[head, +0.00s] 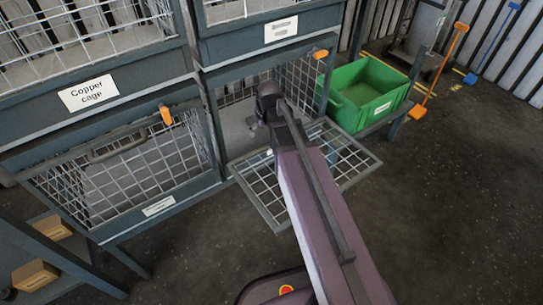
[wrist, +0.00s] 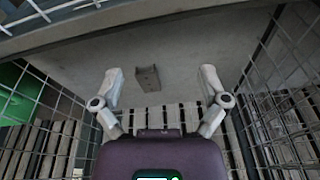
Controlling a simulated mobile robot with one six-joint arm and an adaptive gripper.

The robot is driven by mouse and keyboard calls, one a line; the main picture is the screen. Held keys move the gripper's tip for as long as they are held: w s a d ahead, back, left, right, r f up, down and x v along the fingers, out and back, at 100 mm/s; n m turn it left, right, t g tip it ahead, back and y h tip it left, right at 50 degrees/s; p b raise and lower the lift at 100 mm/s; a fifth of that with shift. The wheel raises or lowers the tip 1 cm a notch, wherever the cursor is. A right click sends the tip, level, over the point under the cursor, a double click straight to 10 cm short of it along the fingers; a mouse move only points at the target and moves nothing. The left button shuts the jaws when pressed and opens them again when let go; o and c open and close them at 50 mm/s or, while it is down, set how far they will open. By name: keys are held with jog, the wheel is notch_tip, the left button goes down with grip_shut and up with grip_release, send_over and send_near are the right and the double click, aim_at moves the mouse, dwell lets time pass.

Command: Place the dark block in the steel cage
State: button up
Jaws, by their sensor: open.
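My gripper (wrist: 161,76) is open in the wrist view, its two fingers spread wide with nothing between them in contact. A small dark block (wrist: 148,78) sits on a plain grey panel (wrist: 190,48) beyond the fingertips, slightly left of the middle between them, apart from both fingers. In the head view my arm reaches into the open lower right cage (head: 240,135). The block cannot be made out there, and my wrist hides part of the cage inside. No label reading "steel" is legible in either view.
The open cage's mesh door (head: 345,165) hangs out flat below my arm. A shut mesh cage (head: 135,175) stands to its left, under the "Copper cage" label (head: 88,93). A green bin (head: 368,95) stands close right. Mesh walls flank my gripper in the wrist view.

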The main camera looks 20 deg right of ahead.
aim_at(273, 167)
jog(key=s, duration=0.4)
jog(key=s+m+g, duration=0.1)
jog(key=s, duration=0.4)
jog(key=s+m+g, duration=0.1)
jog(key=s, duration=0.3)
jog(key=shift+s+a+f+h, duration=0.2)
jog(key=shift+s+h, duration=0.15)
jog(key=shift+h, duration=0.05)
